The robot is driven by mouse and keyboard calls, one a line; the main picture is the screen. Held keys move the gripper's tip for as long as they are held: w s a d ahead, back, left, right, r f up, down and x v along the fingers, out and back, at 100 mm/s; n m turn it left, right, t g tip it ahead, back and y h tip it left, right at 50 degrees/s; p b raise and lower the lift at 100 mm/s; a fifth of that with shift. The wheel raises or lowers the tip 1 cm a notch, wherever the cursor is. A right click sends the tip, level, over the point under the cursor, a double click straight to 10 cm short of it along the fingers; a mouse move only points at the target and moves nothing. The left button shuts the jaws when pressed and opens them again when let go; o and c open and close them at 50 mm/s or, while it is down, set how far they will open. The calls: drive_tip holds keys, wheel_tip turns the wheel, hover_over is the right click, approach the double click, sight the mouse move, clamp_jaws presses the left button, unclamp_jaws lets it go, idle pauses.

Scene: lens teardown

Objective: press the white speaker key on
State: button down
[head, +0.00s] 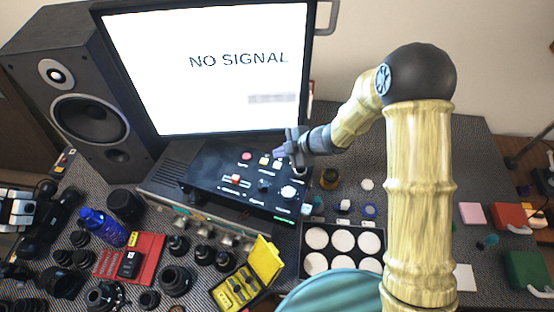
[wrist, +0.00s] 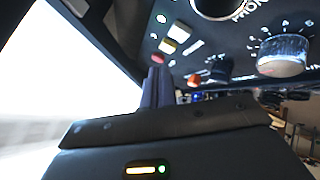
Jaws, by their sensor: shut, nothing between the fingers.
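A black control panel (head: 215,172) sits below the monitor and carries a row of small keys. The white key (head: 277,162) is at the right end of the row, beside a yellowish key (head: 264,161) and a red key (head: 246,156). In the wrist view the white key (wrist: 182,33), yellow key (wrist: 168,46) and red key (wrist: 157,58) show in a slanted line. My gripper (head: 279,153) is shut and empty, close to the white key. Its fingertips (wrist: 157,70) show by the red key in the wrist view. I cannot tell whether they touch the panel. The key labels are unreadable.
The monitor (head: 210,65) reading "NO SIGNAL" stands right behind the panel. Knobs, including a silver one (head: 288,191), and an orange-red switch (head: 235,179) share the panel. A speaker (head: 90,90) stands left. Lens parts and a yellow case (head: 262,262) crowd the front.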

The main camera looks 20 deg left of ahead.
wheel_tip(320, 180, up, 3)
drive_tip(key=shift+f+p, duration=0.15)
drive_tip(key=shift+p, duration=0.85)
drive_tip(key=shift+w+d, duration=0.1)
drive_tip(key=w+d+r+m+t+h+b, duration=0.1)
drive_tip(key=w+d+r+m+t, duration=0.15)
drive_tip(key=d, duration=0.25)
drive_tip(key=w+d+r+m+t+h, duration=0.2)
drive_tip(key=w+d+m, duration=0.1)
drive_tip(key=d+m, duration=0.15)
drive_tip(key=s+d+r+m+t+h+b, duration=0.15)
drive_tip(key=d+m, duration=0.25)
drive_tip(key=d, duration=0.4)
drive_tip(key=d+r+m+h+p, duration=0.1)
drive_tip(key=d+r+m+h, duration=0.2)
drive_tip(key=d, duration=0.5)
drive_tip(key=s+d+r+m+g+h+b, duration=0.1)
drive_tip(key=s+d+m+g, duration=0.2)
drive_tip(key=s+d+m, duration=0.8)
drive_tip(key=s+m, duration=0.1)
drive_tip(key=s, duration=0.2)
drive_tip(key=shift+s+m+g+h+b, duration=0.3)
drive_tip(key=shift+s+m+h, duration=0.05)
drive_tip(key=shift+m, duration=0.05)
drive_tip(key=shift+d, duration=0.1)
